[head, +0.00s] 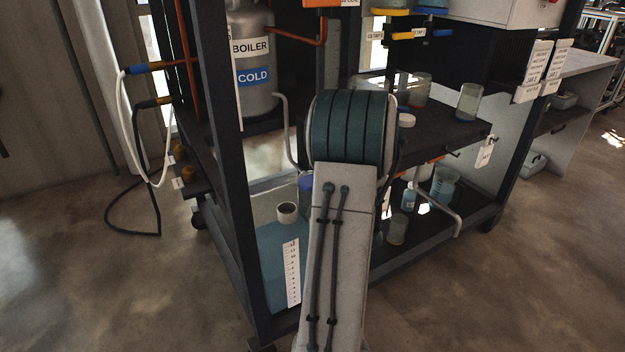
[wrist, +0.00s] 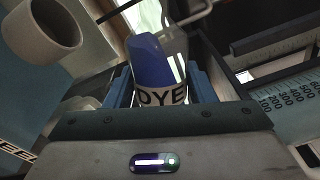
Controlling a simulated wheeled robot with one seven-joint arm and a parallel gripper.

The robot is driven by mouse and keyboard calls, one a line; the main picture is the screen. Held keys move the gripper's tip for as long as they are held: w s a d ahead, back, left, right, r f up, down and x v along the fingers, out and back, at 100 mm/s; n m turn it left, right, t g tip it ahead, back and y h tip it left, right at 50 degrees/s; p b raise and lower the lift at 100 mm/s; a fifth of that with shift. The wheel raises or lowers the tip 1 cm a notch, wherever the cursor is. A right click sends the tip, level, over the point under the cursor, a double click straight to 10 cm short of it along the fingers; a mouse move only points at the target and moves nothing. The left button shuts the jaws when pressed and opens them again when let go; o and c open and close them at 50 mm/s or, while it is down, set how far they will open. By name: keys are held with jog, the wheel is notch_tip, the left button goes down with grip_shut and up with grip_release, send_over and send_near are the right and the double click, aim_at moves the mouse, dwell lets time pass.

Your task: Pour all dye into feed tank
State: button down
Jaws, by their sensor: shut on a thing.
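The dye bottle (wrist: 162,95), marked DYE and showing deep blue, is held between the two blue fingers of my gripper (wrist: 160,76) in the wrist view. A small part of the dye bottle shows purple-blue beside my arm in the head view (head: 305,183). I cannot tell its exact tilt. The feed tank (head: 268,255) is a pale blue box on the lower shelf, with a white graduated strip on its front. Its round white neck (head: 287,212) stands open on top, left of the bottle. The neck also shows at upper left in the wrist view (wrist: 45,28). My arm hides the gripper in the head view.
Dark frame posts and a middle shelf (head: 440,122) with beakers enclose the space around my arm. The boiler (head: 250,65) stands above left. A bent metal handle (head: 288,130) is close to my arm. Beakers (head: 444,184) stand on the lower shelf at right.

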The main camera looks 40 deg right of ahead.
dwell(0.4)
jog(key=shift+f+n, duration=0.1)
jog(key=shift+n, duration=0.3)
jog(key=shift+f, duration=0.1)
dwell(0.4)
dwell(0.4)
jog(key=shift+f+n, duration=0.1)
jog(key=shift+n, duration=0.4)
jog(key=shift+f, duration=0.1)
dwell(0.6)
jog(key=shift+f+n, duration=0.1)
jog(key=shift+n, duration=0.4)
